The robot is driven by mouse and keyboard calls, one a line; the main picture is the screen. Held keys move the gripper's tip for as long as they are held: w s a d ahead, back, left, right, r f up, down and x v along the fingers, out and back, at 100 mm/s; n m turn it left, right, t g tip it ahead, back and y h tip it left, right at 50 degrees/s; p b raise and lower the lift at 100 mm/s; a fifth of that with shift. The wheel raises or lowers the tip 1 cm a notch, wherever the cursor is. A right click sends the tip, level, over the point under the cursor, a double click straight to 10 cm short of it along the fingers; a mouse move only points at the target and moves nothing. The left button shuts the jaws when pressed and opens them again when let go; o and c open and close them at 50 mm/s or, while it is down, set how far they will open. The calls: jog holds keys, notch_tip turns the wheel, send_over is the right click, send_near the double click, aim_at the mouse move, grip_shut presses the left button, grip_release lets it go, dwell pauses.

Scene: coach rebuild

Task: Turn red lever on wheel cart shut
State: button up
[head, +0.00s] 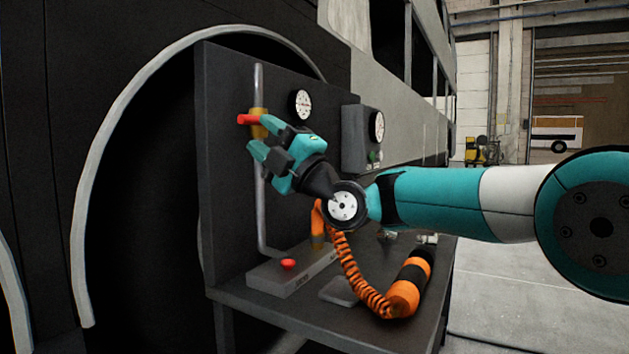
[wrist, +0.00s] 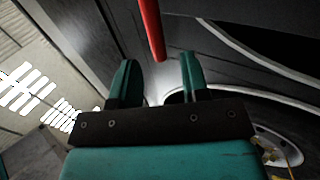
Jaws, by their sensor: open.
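The red lever (head: 247,119) sticks out to the left from a brass valve (head: 259,126) on a vertical grey pipe (head: 259,85). It lies about crosswise to the pipe. My gripper (head: 259,137) is open and empty, just below and beside the lever and valve, with its fingers pointing up and left. In the wrist view the lever (wrist: 152,28) comes down from the top, its end in front of the gap between my open fingers (wrist: 158,75). I cannot tell whether a finger touches it. The gripper hides part of the pipe.
The valve panel (head: 225,170) stands on a dark cart (head: 335,325). A red knob (head: 288,264) and a coiled orange hose (head: 360,280) are below my arm. Open floor lies right.

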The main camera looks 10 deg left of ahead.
jog(key=b+v, duration=0.2)
jog(key=v, duration=1)
jog(key=shift+d, duration=0.2)
